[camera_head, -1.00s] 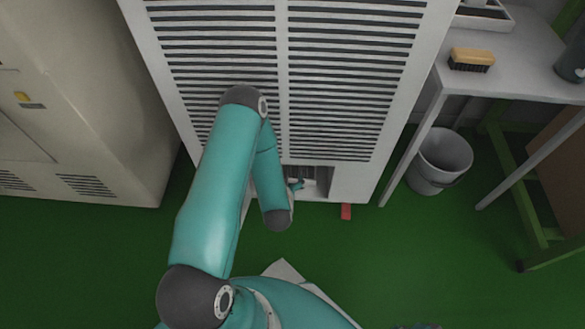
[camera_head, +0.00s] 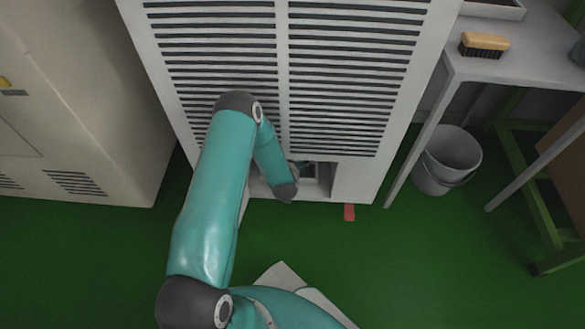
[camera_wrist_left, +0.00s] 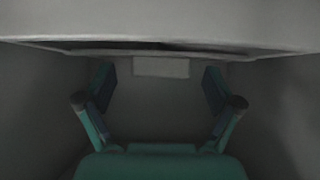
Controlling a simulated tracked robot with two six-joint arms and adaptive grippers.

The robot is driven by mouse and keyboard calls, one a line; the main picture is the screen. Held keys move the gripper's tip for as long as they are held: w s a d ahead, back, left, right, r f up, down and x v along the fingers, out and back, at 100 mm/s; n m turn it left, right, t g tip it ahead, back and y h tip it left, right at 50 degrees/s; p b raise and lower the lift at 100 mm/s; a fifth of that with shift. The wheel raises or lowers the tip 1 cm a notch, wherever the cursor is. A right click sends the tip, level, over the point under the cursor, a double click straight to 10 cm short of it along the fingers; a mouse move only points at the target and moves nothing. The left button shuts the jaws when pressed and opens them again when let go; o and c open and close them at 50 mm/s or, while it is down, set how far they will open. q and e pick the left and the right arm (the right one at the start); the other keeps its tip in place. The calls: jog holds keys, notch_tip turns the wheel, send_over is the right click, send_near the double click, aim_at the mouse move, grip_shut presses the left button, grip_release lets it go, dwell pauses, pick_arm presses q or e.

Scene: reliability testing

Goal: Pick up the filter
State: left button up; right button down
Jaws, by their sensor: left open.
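My left arm reaches into a low opening (camera_head: 322,180) at the bottom of the white slatted cabinet (camera_head: 345,165). In the left wrist view, my left gripper (camera_wrist_left: 159,84) is open and empty, its two teal fingers spread apart inside a dim grey recess. A pale rectangular tab (camera_wrist_left: 160,67) shows ahead, between the fingertips in the picture, below a light horizontal edge (camera_wrist_left: 160,30). It may be part of the filter, but I cannot tell. No clear filter shows in the head view, where my arm covers part of the opening. My right gripper is not in view.
A small red object (camera_head: 349,212) lies on the green floor before the cabinet. A grey bucket (camera_head: 446,160) stands under the table (camera_head: 485,66), which carries a brush (camera_head: 484,45). A beige cabinet (camera_head: 80,110) stands at left. The floor at right front is clear.

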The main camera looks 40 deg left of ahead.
pick_arm(q)
jog(key=shift+c, duration=0.2)
jog(key=c, duration=1.3)
jog(key=shift+r, duration=0.1)
